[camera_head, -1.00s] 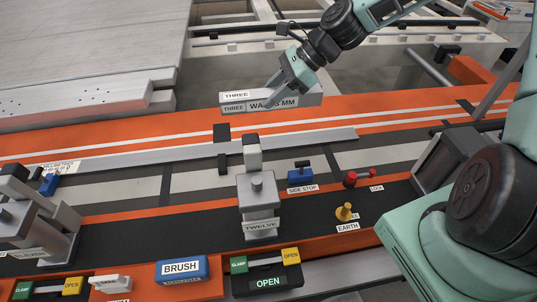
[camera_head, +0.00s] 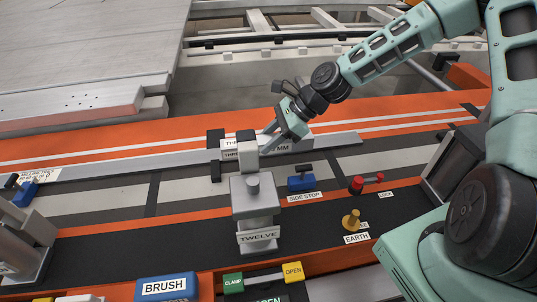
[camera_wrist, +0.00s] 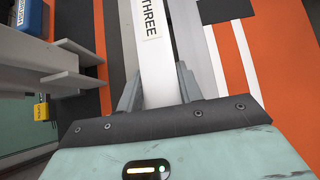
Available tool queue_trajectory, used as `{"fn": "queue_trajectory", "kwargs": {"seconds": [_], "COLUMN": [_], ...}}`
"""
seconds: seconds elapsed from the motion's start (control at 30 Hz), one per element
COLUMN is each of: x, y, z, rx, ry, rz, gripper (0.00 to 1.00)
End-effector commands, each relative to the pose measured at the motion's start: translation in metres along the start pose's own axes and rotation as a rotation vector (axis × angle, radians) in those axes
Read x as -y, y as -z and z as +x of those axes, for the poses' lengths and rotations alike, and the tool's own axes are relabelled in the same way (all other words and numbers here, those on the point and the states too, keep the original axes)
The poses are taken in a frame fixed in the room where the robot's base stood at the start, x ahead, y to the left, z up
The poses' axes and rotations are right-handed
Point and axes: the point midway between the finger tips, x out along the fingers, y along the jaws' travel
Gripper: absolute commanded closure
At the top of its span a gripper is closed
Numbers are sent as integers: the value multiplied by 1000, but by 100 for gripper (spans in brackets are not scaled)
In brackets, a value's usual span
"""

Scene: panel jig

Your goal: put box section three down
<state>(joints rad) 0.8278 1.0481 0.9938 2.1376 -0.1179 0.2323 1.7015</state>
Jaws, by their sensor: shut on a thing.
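Box section three (camera_head: 297,144) is a pale grey bar with "THREE" labels. In the head view it lies along the long grey rail behind the clamp marked twelve, partly hidden by that clamp and my gripper. My gripper (camera_head: 267,141) is shut on it from above. In the wrist view the bar (camera_wrist: 155,60) runs between the two fingers (camera_wrist: 158,88), its "THREE" label facing up. I cannot tell whether its underside touches the bed.
Clamp twelve (camera_head: 255,205) stands just in front of the bar. A blue side stop (camera_head: 301,182), a red lock lever (camera_head: 357,184) and a yellow earth knob (camera_head: 351,220) are to its right. The long grey rail (camera_head: 110,166) runs left.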

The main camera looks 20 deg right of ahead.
Motion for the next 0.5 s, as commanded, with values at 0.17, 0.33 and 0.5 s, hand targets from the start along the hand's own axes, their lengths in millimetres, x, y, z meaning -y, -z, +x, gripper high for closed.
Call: {"fn": "queue_trajectory", "kwargs": {"seconds": [0.17,0.33,0.5], "x": [0,0,1], "y": [9,25,32], "z": [9,26,32], "rx": [0,1,0], "ry": [1,-1,2], "rz": [0,1,-1], "gripper": [100,100,100]}}
